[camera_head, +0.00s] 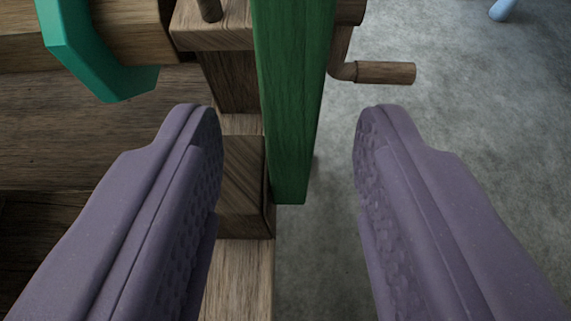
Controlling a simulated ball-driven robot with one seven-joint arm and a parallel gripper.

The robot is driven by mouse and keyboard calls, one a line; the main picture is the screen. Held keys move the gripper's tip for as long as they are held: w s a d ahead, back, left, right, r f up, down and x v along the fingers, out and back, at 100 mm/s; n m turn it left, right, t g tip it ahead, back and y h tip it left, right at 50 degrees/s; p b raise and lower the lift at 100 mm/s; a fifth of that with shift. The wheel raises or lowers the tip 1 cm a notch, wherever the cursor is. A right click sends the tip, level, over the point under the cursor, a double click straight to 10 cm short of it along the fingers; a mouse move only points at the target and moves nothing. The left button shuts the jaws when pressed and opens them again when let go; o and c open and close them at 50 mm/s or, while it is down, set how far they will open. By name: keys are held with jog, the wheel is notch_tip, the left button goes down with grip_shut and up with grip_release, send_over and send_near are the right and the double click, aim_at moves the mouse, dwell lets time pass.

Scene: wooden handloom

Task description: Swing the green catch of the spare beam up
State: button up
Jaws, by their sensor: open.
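The green catch (292,110) is a flat, dark green wooden bar that runs down from the top edge of the view and ends near the middle. My gripper (288,135) is open, with one purple padded finger to the left of the bar and the other to the right. The lower end of the bar shows between the fingertips, with a gap on each side and a wider one on the right. I cannot tell how far the bar lies in depth from the fingertips. The spare beam itself cannot be made out for certain.
A teal curved piece (85,50) sits at the upper left on the wooden frame. A wooden crank handle (385,72) sticks out right of the bar. Wooden blocks (242,185) stand close behind the left finger. Grey floor (480,120) is open at right, with a light blue object (503,9) at the top.

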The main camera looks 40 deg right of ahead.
jog(key=shift+p+v, duration=0.5)
jog(key=shift+v, duration=1.8)
